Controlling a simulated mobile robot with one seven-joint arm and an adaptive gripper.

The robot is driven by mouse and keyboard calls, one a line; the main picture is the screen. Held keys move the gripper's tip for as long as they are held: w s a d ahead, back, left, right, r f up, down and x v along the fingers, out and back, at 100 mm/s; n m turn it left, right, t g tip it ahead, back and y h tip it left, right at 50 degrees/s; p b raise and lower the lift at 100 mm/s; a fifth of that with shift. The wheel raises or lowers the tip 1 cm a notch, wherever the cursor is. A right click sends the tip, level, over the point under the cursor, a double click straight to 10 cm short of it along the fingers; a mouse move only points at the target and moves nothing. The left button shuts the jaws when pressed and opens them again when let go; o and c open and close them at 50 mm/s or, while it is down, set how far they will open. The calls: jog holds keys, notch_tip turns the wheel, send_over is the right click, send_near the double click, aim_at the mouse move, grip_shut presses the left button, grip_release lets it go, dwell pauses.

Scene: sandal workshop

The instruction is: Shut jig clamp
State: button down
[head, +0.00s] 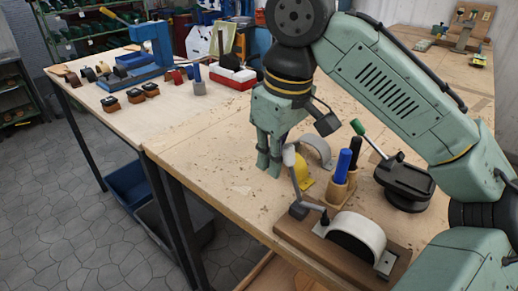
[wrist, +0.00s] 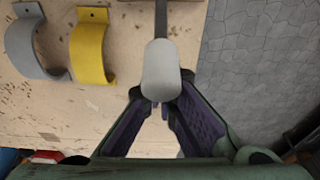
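The jig (head: 286,232) is a brown wooden board near the table's front edge, with a white band (head: 372,228) arched over a dark form. Its clamp lever (head: 300,178) stands up at the board's left end and ends in a pale grey knob (head: 289,155). My gripper (head: 268,168) points down just left of the knob in the head view. In the wrist view, the knob (wrist: 160,72) covers part of the fingertips (wrist: 160,104). The fingers are close together, but I cannot tell whether they are shut or touch the knob.
A yellow arch (head: 304,172) and a grey arch (head: 318,150) lie behind the lever. A wooden holder (head: 340,188) with blue and black handles and a dark swivel stand (head: 403,180) with a green-tipped lever stand behind the jig.

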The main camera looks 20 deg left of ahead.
notch_tip(320, 180, up, 8)
jog(key=p, duration=0.3)
jog(key=shift+a+f, duration=0.15)
jog(key=shift+a, duration=0.15)
dwell(0.7)
